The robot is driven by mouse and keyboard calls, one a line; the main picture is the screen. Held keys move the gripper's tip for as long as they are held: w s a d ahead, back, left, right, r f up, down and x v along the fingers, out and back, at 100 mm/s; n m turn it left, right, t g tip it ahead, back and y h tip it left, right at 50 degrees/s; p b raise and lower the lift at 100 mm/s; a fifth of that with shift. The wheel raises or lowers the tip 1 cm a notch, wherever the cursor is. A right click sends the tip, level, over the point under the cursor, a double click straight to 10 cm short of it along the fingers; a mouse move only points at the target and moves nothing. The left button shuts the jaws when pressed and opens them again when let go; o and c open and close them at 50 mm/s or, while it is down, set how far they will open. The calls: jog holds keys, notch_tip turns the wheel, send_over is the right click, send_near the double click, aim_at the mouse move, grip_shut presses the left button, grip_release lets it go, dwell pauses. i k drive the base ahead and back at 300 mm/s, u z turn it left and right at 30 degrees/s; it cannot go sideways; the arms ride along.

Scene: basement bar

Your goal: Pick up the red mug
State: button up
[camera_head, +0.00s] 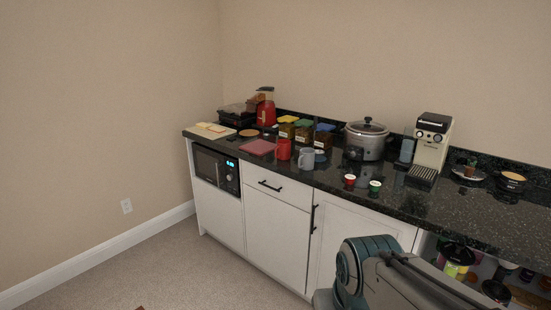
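The red mug (283,149) stands upright on the black speckled countertop (430,205), near its front edge and above the drawer. A grey mug (306,159) stands just to its right, and a flat reddish-pink board or mat (257,147) lies to its left. Part of my arm fills the lower right of the view, well in front of and below the counter. My gripper's fingers do not show. The red mug looks apart from my arm.
Jars with coloured lids (304,131) stand behind the mug. A slow cooker (367,139), a coffee machine (431,148) and small red (349,181) and green (374,187) capsules or cups are to the right. A microwave (217,170) sits below.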

aim_at(284, 149)
jog(key=u, duration=0.55)
jog(key=i, duration=1.2)
jog(key=u, duration=0.3)
jog(key=i, duration=1.2)
jog(key=z, duration=1.45)
jog(key=i, duration=0.8)
jog(key=z, duration=0.85)
